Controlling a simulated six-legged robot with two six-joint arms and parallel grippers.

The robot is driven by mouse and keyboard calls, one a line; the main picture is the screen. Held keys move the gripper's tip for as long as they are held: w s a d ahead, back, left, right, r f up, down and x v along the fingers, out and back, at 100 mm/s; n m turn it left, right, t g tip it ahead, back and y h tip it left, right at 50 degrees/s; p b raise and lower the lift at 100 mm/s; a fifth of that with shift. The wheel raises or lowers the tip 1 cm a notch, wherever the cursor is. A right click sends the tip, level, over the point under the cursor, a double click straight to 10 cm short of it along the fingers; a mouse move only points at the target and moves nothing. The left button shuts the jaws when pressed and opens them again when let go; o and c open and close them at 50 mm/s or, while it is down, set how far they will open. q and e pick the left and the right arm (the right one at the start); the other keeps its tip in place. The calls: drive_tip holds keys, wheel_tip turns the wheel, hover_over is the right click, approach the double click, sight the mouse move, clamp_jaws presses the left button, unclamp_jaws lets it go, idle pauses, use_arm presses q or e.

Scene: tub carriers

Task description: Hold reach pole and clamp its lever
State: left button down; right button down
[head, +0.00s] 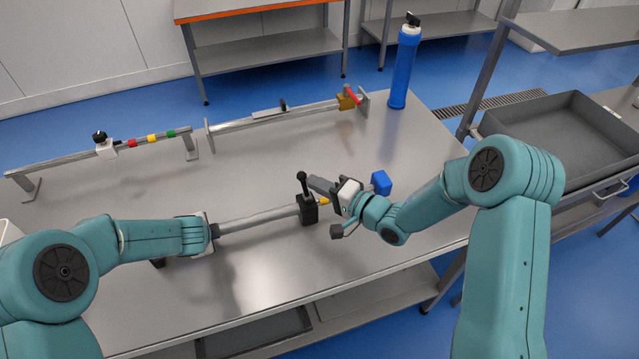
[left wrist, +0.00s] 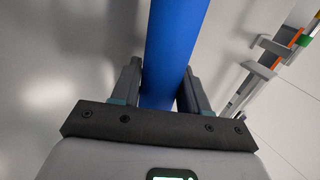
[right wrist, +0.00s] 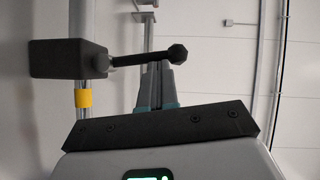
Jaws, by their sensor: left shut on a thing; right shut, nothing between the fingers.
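The reach pole (head: 260,219) lies across the front of the table, a grey tube with a black clamp block (head: 308,211) and a yellow band. The clamp's lever (head: 303,185) stands up from the block, ending in a dark knob. My left gripper (head: 212,232) is shut on the pole's blue grip (left wrist: 174,45), which the gripper mostly hides in the head view. My right gripper (head: 316,185) is shut and empty beside the lever. In the right wrist view its closed fingertips (right wrist: 158,72) are close to the lever (right wrist: 140,59), near the knob; I cannot tell whether they touch.
A blue piece (head: 381,183) shows just beyond my right gripper. Two rail fixtures (head: 150,140) (head: 290,112) stand along the table's back. A blue bottle (head: 403,68) stands at the far corner. A grey tub (head: 560,135) is at right.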

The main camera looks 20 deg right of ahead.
drive_tip(key=shift+a, duration=0.15)
drive_tip(key=a+n+h, duration=0.1)
drive_tip(key=a+n+g+h, duration=0.1)
drive_tip(key=n, duration=0.1)
drive_tip(key=shift+a+r, duration=0.15)
drive_tip(key=shift+a, duration=0.2)
drive_tip(key=a+f+n+h, duration=0.1)
drive_tip(key=a+f+n+g+h, duration=0.1)
drive_tip(key=a+n+h, duration=0.1)
drive_tip(key=a+f+n+h, duration=0.1)
drive_tip(key=a, duration=0.1)
drive_tip(key=shift+s+f+g+h, duration=0.1)
drive_tip(key=shift+g+h, duration=0.2)
use_arm(q)
drive_tip(key=shift+d+r, duration=0.1)
use_arm(e)
drive_tip(key=shift+s+a+f, duration=0.1)
drive_tip(key=shift+f, duration=0.15)
idle(0.5)
